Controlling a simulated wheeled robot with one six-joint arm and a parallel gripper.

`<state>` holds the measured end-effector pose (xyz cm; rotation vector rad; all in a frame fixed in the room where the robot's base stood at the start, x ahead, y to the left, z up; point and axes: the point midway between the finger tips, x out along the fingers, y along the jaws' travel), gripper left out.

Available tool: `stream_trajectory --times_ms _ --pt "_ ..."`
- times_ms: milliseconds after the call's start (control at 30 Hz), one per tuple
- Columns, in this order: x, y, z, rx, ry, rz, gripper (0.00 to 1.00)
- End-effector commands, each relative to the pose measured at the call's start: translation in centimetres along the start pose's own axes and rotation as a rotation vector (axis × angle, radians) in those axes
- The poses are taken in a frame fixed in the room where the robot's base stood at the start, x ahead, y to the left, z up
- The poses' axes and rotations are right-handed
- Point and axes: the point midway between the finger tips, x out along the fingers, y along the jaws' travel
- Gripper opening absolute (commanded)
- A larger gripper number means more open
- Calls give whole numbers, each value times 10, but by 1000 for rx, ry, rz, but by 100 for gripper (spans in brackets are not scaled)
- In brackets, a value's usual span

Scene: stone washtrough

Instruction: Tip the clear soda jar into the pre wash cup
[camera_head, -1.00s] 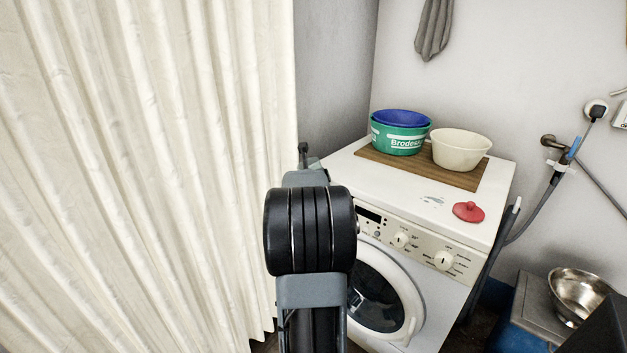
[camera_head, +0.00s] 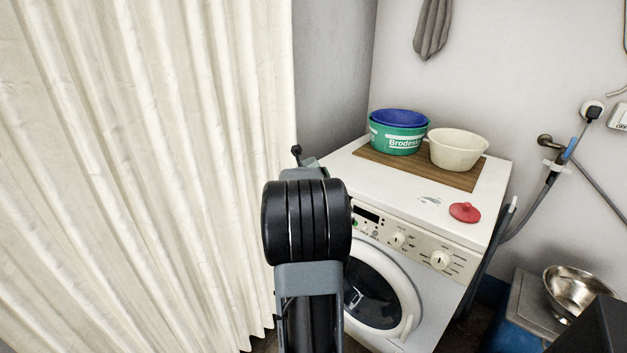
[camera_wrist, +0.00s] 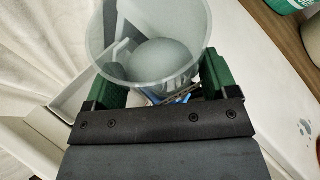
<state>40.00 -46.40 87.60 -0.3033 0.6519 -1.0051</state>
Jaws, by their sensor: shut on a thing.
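The clear soda jar (camera_wrist: 150,45) is in the wrist view, a see-through tub with its round mouth toward the camera. A pale rounded patch shows low inside it; I cannot tell whether this is powder or the jar's bottom. My gripper (camera_wrist: 162,78) is shut on the jar, with one green finger on each side. Behind and below the jar is a white drawer-like part (camera_wrist: 75,75) with blue bits seen partly through the jar. I cannot make out the pre wash cup for certain. In the head view my arm hides the gripper and jar.
The washing machine (camera_head: 400,190) carries a board (camera_head: 465,179) with a green tub (camera_head: 385,138) and a cream bowl (camera_head: 457,155). A red lid (camera_head: 465,212) lies near its front edge. A cream curtain (camera_head: 140,170) hangs close on the left. A steel bowl (camera_head: 572,290) is at right.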

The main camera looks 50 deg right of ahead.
Motion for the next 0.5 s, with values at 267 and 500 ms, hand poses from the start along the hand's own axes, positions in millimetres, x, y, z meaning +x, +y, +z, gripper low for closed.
stream_trajectory --times_ms 267,500 --pt "-1 -1 2 -30 2 -12 50" --pt "-1 -2 2 -126 10 -51 50"
